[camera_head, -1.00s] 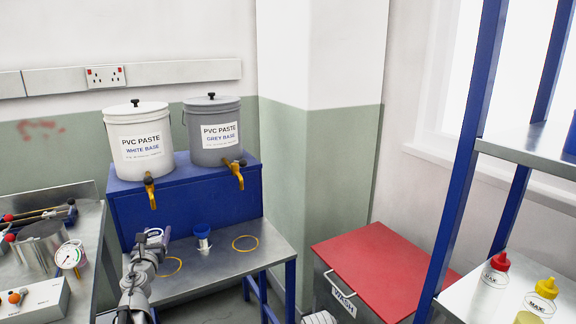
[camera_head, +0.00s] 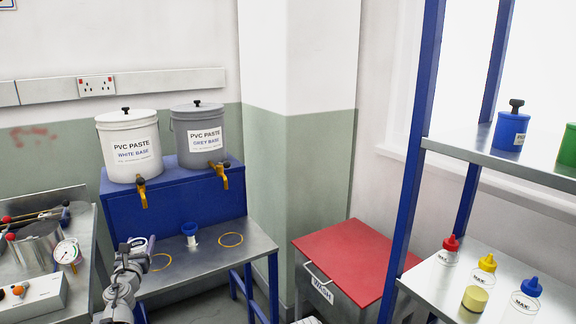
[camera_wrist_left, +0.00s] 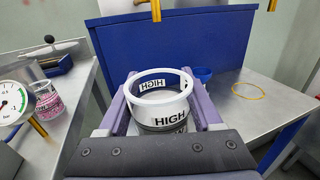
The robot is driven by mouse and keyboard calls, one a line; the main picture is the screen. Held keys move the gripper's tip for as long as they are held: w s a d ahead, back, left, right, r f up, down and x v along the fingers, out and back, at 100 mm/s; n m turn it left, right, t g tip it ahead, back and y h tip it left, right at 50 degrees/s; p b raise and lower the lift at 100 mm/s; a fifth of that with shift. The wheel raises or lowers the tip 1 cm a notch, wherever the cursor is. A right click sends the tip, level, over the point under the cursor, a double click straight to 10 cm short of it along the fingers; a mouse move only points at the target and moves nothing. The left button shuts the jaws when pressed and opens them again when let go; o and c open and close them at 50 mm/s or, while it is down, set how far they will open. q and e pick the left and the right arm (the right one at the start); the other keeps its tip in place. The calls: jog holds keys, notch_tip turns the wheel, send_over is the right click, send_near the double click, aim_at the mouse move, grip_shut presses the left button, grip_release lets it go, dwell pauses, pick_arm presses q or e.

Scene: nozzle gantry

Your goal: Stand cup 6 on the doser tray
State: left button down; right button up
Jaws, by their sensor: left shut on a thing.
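My left gripper (camera_wrist_left: 158,88) is shut on a round, open-topped cup (camera_wrist_left: 160,100) with a white rim and HIGH printed on its side. No number shows on it. In the head view the left gripper (camera_head: 138,243) is at the left front of the steel doser tray (camera_head: 200,262), near the left yellow ring (camera_head: 160,263). I cannot tell the cup's height above the tray. A second yellow ring (camera_head: 231,240) is bare. My right gripper is not in view.
Two brass taps (camera_head: 142,196) (camera_head: 222,178) hang over the tray from the white (camera_head: 130,150) and grey (camera_head: 197,135) paste buckets. A bench with a gauge (camera_head: 68,253) is at left. A red-lidded bin (camera_head: 355,260) and a blue-post shelf (camera_head: 410,180) are at right.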

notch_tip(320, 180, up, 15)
jog(key=p, duration=1.4)
